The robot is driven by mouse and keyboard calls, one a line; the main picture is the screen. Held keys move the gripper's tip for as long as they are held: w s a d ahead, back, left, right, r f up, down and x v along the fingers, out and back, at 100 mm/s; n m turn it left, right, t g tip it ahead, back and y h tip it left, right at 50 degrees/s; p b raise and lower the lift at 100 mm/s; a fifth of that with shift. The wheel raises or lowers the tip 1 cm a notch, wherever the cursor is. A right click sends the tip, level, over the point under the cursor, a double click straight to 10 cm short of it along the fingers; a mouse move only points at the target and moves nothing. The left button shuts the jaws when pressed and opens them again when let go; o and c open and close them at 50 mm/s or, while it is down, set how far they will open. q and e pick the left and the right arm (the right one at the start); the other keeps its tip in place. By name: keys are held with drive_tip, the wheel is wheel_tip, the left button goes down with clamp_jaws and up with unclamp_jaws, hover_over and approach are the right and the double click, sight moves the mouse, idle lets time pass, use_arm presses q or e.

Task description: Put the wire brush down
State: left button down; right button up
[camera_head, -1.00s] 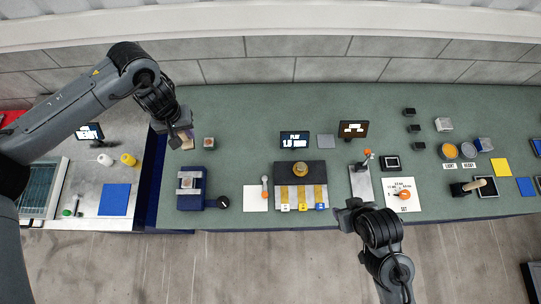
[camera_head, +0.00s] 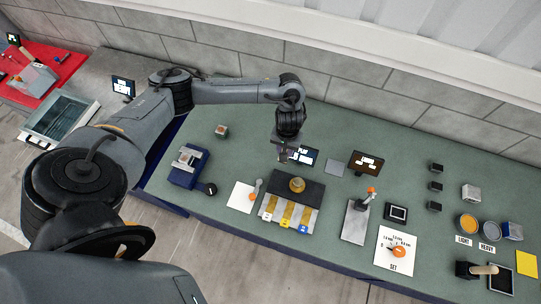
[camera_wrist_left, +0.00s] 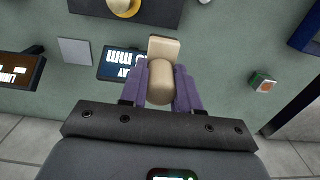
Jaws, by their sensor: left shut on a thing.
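My left gripper (camera_head: 284,152) is over the back middle of the green bench, in front of a small display. In the left wrist view the left gripper (camera_wrist_left: 160,90) is shut on the wire brush (camera_wrist_left: 161,80), which shows as a tan rounded handle between the purple fingers with a pale flat block (camera_wrist_left: 164,48) beyond it. The brush is mostly hidden by the gripper in the head view. I cannot tell how far it is above the bench. My right gripper is not in view.
A display (camera_head: 304,156) stands close to the left gripper, with a grey square pad (camera_head: 336,166) and a second display (camera_head: 366,164) to its right. A dark fixture with a brass spool (camera_head: 297,184) is in front. Bench around the small block (camera_head: 221,131) is clear.

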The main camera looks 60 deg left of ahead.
use_arm(q)
drive_tip(key=shift+s+a+f+b, duration=0.75)
drive_tip(key=shift+s+a+f, duration=0.25)
drive_tip(key=shift+a+f, duration=1.25)
drive_tip(key=shift+s+a+f+b, duration=0.7)
drive_tip(key=shift+s+a+f, duration=0.35)
drive_tip(key=shift+a+f, duration=1.25)
drive_tip(key=shift+s+a+f+b, duration=0.9)
drive_tip(key=shift+a+f, duration=0.7)
drive_tip(key=shift+f, duration=1.25)
drive_tip(key=shift+s+f, duration=0.1)
drive_tip(key=c, duration=0.8)
unclamp_jaws()
